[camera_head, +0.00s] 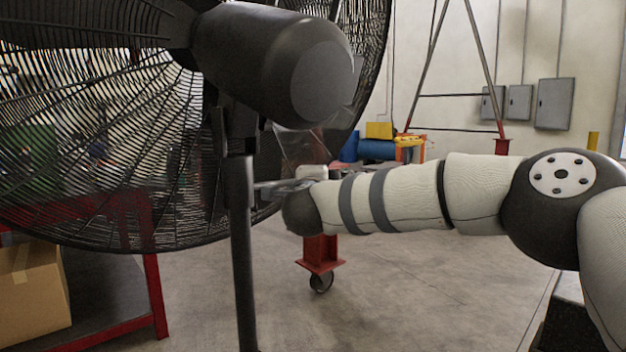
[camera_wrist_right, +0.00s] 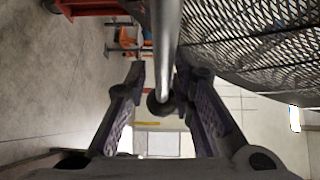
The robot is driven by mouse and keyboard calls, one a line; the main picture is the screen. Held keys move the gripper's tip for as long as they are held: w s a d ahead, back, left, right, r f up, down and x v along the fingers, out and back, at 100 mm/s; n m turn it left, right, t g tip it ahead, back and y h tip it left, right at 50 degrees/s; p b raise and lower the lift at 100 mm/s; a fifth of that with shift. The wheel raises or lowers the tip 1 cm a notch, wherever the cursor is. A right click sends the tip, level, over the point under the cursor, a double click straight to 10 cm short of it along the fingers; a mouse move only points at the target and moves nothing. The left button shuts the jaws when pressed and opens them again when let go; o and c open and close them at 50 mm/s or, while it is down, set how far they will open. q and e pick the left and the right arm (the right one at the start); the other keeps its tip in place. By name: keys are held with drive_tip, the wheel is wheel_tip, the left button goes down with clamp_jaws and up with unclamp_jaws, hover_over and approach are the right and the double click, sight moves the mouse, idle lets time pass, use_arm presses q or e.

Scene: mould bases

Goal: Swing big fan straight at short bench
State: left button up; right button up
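The big fan's dark motor housing (camera_head: 275,60) is seen from behind, close in front of me. Its wire cage (camera_head: 95,190) fills the left and top of the head view. A black pole (camera_head: 242,260) stands under the housing. My right gripper (camera_head: 264,188) is at pole height, just right of the pole. In the right wrist view the fingers (camera_wrist_right: 161,85) stand apart, with a grey rod (camera_wrist_right: 165,35) between them. A gap shows at the left finger; contact on the right is unclear. A red-framed bench (camera_head: 153,295) stands lower left; I cannot tell whether it is the short bench. My left gripper is not in view.
A cardboard box (camera_head: 32,290) sits at the red-framed bench. A red wheeled stand (camera_head: 321,256) is behind my right wrist. Grey wall boxes (camera_head: 554,104) hang at the back right. The floor (camera_head: 420,290) below my right arm is clear.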

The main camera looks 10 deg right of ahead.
drive_tip(key=shift+w+d, duration=0.1)
drive_tip(key=shift+d, duration=0.35)
drive_tip(key=shift+a, duration=0.1)
